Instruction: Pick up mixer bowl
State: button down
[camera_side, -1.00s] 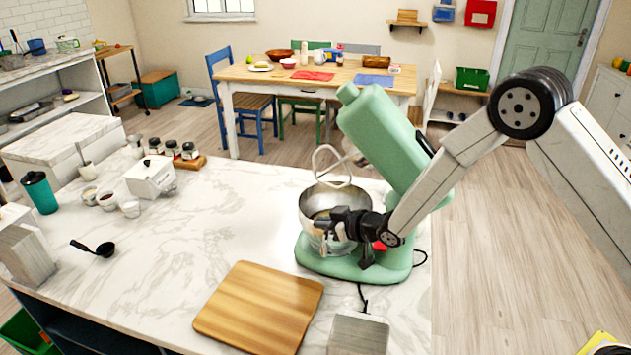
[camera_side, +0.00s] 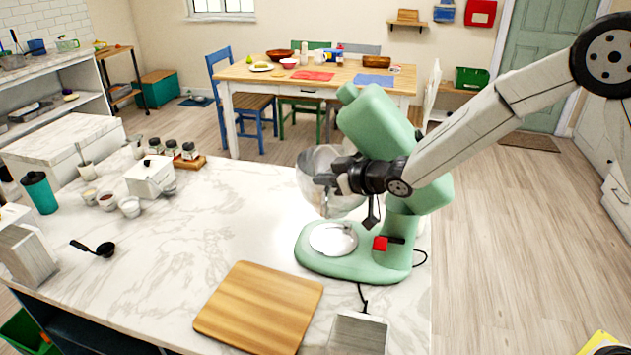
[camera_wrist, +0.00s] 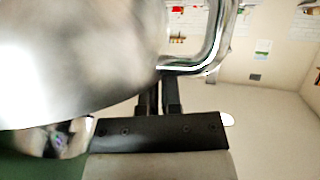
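The shiny metal mixer bowl (camera_side: 318,178) is raised above the mixer's base, beside the tilted-up green mixer head (camera_side: 377,122). My gripper (camera_side: 333,180) is at the bowl's right side and partly covers it. In the wrist view the bowl (camera_wrist: 70,60) fills the upper left, and its bent metal handle (camera_wrist: 212,45) runs down to my gripper fingers (camera_wrist: 159,92). The fingers look close together on the lower part of the handle. The round plate on the green mixer base (camera_side: 345,265) is bare. The whisk is mostly hidden behind the bowl.
A wooden cutting board (camera_side: 260,307) lies on the marble counter (camera_side: 210,230) in front of the mixer. The counter's middle is clear.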

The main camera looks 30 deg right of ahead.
jog(key=s+a, duration=1.2)
jog(key=shift+s+a, duration=0.3)
jog(key=shift+f, duration=0.1)
